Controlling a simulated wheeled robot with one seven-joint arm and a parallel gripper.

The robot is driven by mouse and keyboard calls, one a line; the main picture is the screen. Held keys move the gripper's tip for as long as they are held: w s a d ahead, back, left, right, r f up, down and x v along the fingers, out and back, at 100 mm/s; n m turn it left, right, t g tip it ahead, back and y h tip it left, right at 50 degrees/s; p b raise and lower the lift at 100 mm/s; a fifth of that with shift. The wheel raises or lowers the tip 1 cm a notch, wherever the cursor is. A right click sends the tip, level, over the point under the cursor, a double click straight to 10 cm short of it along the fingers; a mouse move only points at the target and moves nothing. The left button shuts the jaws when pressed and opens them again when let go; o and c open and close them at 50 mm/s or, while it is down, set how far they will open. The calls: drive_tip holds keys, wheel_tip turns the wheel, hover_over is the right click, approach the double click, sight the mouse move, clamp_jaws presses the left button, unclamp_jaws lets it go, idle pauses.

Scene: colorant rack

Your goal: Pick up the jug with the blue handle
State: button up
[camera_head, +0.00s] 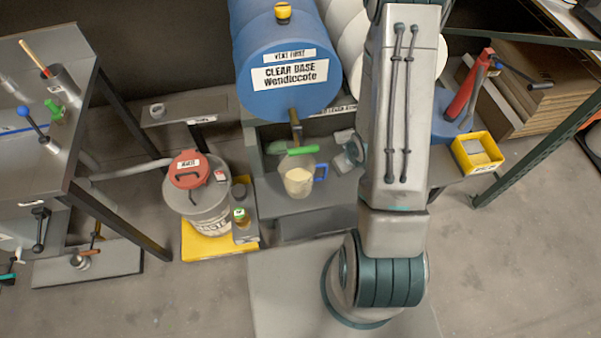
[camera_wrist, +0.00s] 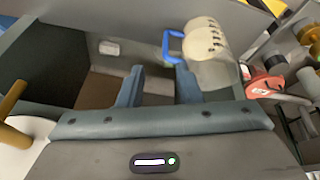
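The jug (camera_head: 298,182) is clear with pale contents and stands upright on a grey shelf below the blue drum's tap. Its blue handle (camera_head: 321,172) points right, towards my gripper (camera_head: 342,150). My arm hides part of the gripper in the head view.
The blue drum (camera_head: 288,75) and its green-handled tap (camera_head: 297,150) are above the jug. A waste can (camera_head: 200,205) with a red lid stands left on a yellow base. A yellow bin (camera_head: 478,153) is at right. Grey floor is open in front.

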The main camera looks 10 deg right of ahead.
drive_tip(key=shift+y, duration=0.7)
drive_tip(key=f+b, duration=0.1)
drive_tip(key=b, duration=0.1)
drive_tip(key=a+f+b, duration=0.1)
drive_tip(key=f+b, duration=0.1)
drive_tip(key=b, duration=0.1)
drive_tip(key=a+f+b, duration=0.1)
drive_tip(key=f+b, duration=0.1)
drive_tip(key=shift+s+a+f+b, duration=0.1)
drive_tip(key=shift+a+b, duration=0.15)
drive_tip(key=shift+b, duration=0.05)
drive_tip(key=shift+w+a+f+b, duration=0.7)
drive_tip(key=shift+w+b, duration=0.05)
drive_tip(key=shift+w, duration=0.9)
drive_tip(key=shift+w+a+f+b, duration=0.65)
drive_tip(key=shift+w+a+b, duration=0.1)
drive_tip(key=shift+w, duration=0.95)
drive_tip(key=shift+w+a+f+b, duration=0.65)
drive_tip(key=shift+w+f+b, duration=0.1)
drive_tip(key=shift+w, duration=0.9)
clamp_jaws()
